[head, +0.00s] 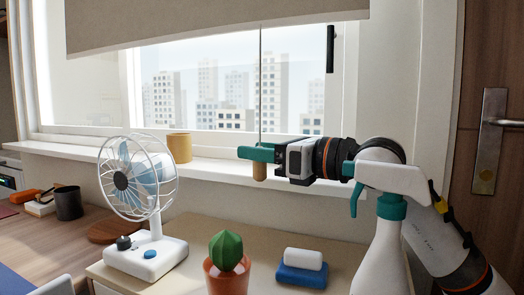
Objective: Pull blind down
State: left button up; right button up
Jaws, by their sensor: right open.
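The beige blind (210,22) hangs across the top of the window, with its lower edge well above the sill. A thin pull cord (261,85) hangs down from it to a wooden knob (260,171). My right gripper (257,153) reaches in from the right with its teal fingers at the knob. The fingers are open and overlap the knob's upper part, hiding it. I cannot tell whether they touch it. My left gripper is not in view.
A white fan (150,254), a potted cactus (226,252) and a blue-and-white sponge (302,272) stand on the cabinet below. A white spray bottle (382,255) stands in front of my right arm. A tan cup (179,147) is on the sill.

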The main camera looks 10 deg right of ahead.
jog(key=v, duration=0.7)
jog(key=shift+d+p, duration=0.25)
jog(key=shift+p, duration=0.15)
jog(key=shift+s, duration=0.1)
